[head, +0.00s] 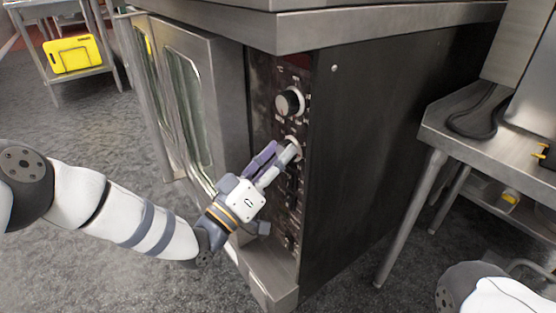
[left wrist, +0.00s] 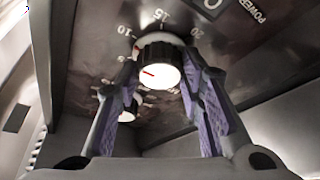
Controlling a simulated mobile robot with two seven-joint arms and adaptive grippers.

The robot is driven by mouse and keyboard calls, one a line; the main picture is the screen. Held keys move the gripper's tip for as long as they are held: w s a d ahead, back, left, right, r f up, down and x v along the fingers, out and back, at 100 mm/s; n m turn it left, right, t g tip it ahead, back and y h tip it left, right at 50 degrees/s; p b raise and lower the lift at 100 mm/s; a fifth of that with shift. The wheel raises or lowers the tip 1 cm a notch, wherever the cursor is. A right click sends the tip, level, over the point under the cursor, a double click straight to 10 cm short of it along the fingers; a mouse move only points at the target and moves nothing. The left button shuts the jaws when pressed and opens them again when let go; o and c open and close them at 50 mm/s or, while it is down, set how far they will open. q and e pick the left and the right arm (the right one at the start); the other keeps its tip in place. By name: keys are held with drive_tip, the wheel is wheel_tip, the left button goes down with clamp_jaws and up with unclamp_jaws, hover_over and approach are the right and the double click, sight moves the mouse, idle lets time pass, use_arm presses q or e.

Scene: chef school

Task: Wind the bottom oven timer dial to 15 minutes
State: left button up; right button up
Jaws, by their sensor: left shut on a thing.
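The oven (head: 262,95) has a dark control panel on its front right edge, with a black-and-white upper dial (head: 289,102). My left gripper (head: 284,151) reaches the lower dial (head: 292,142) and is shut on it, partly hiding it. In the left wrist view, the timer dial (left wrist: 158,70), with black rim and white face, sits between the fingertips (left wrist: 160,66). Its red mark points left, below the printed 10; the 15 is at the top and the 20 to the right. Another dial (left wrist: 127,104) is partly behind the left finger. My right gripper is out of view.
The oven's glass door (head: 185,95) stands left of the panel. A steel table (head: 470,140) with a black cable (head: 468,122) is at the right. A rack with a yellow board (head: 73,55) is at the back left. Open floor lies in front.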

use_arm(q)
drive_tip(key=m+g+h, duration=0.1)
drive_tip(key=m, duration=0.3)
drive_tip(key=m+g+h+b, duration=0.1)
drive_tip(key=m+h, duration=0.1)
drive_tip(key=m, duration=0.2)
drive_tip(key=shift+w+r, duration=0.15)
drive_tip(key=m+g+h, duration=0.1)
drive_tip(key=m, duration=0.2)
drive_tip(key=m+g, duration=0.2)
drive_tip(key=m+g+h, duration=0.1)
drive_tip(key=m, duration=0.2)
drive_tip(key=shift+r+m+g+h+b, duration=0.1)
drive_tip(key=shift+m+g+h+b, duration=0.2)
drive_tip(key=shift+w+m, duration=0.1)
drive_tip(key=shift+m, duration=0.2)
drive_tip(key=o, duration=1.2)
drive_tip(key=shift+c, duration=0.2)
drive_tip(key=shift+g, duration=0.3)
